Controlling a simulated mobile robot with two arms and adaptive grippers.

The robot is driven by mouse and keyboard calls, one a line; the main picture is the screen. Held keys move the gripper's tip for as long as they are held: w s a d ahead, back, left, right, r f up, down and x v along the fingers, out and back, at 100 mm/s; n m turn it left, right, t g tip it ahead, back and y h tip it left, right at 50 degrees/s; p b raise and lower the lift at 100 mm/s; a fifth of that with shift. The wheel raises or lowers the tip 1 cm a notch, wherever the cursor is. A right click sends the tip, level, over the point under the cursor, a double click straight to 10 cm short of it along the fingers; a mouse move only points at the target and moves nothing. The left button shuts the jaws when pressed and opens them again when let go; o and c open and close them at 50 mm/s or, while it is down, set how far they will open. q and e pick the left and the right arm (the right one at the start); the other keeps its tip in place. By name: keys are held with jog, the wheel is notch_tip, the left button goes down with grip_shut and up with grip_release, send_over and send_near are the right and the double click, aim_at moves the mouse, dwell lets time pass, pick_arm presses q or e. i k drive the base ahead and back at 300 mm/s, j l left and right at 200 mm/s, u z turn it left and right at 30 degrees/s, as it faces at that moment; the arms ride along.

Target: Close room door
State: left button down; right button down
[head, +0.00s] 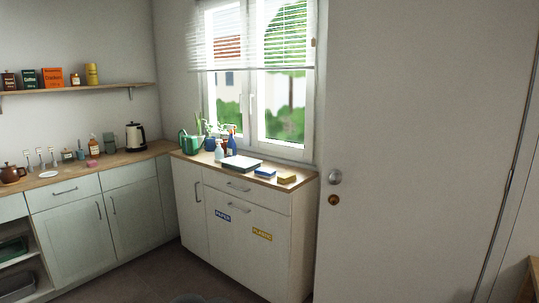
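The room door (425,140) is a plain pale panel that fills the right part of the head view. Its round silver knob (334,177) sits near the door's left edge, with a brass lock (333,199) just below it. The door stands in front of part of the window wall, so it looks open into the room. A dark vertical gap (513,180) shows along its right side. The door's bottom edge is out of view. Neither of my grippers is in view.
A white cabinet (229,249) with paper and plastic labels stands left of the door. Green-grey counter units (85,230) line the left wall under a shelf (80,89). Dark floor (160,275) shows clear in front of them. A wooden piece (530,275) shows at bottom right.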

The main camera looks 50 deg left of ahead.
aim_at(426, 100)
jog(key=j+u, duration=0.2)
jog(key=j, duration=0.2)
jog(key=i+j+u, duration=0.15)
jog(key=j, duration=0.2)
jog(key=i+j+u, duration=0.2)
jog(key=j, duration=0.2)
jog(key=j+u, duration=0.15)
jog(key=j, duration=0.2)
jog(key=i+j+u, duration=0.2)
jog(key=j, duration=0.15)
